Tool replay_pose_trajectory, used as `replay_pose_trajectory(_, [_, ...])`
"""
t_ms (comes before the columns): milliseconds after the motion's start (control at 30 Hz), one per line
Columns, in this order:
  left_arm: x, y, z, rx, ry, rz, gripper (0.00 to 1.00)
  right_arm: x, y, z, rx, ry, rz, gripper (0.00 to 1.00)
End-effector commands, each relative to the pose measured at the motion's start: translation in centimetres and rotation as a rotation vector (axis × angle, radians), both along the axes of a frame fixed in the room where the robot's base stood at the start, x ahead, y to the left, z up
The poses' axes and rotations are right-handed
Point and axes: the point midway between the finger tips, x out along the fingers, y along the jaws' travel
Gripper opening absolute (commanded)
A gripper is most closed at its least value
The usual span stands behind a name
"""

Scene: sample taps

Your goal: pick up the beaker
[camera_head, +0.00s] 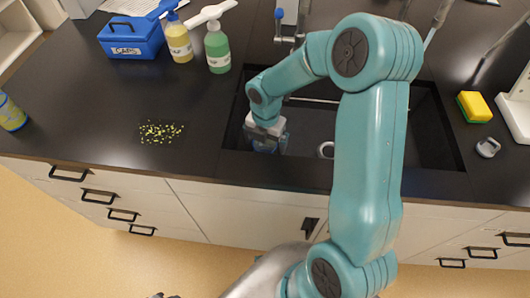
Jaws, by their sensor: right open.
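My right gripper (266,144) is over the left part of the dark sink (236,126), pointing down near its front edge. It is open. Its lower end is small and bluish, and I cannot tell whether a clear beaker stands between or below its fingers. A pale ring-shaped thing (325,149) shows in the sink to the right of the gripper, partly hidden by my right arm. I cannot tell whether it is the beaker's rim. My left gripper is not in view.
A faucet (287,38) stands behind the sink. A blue caps box (131,38), a yellow bottle (179,42) and a green bottle (217,50) stand back left. Yellow-green bits (160,132) lie on the left counter. A sponge (474,107) lies right of the sink.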

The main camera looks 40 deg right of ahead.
Motion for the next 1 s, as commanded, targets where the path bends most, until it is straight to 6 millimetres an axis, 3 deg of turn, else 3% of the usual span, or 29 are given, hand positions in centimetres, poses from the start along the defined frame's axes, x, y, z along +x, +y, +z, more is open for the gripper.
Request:
replay_pose_trajectory(133, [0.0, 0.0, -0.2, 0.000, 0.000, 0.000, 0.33, 0.1, -0.1, -2.1, 0.001, 0.001, 0.000, 0.98])
replay_pose_trajectory(400, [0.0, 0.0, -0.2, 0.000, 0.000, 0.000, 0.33, 0.1, -0.1, -2.4, 0.000, -0.001, -0.001, 0.98])
replay_pose_trajectory(600, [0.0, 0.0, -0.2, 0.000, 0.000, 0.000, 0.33, 0.1, -0.1, -2.4, 0.001, -0.001, 0.000, 0.43])
replay_pose_trajectory(1000, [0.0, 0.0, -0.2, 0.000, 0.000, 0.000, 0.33, 0.1, -0.1, -2.1, 0.000, -0.001, -0.001, 0.43])
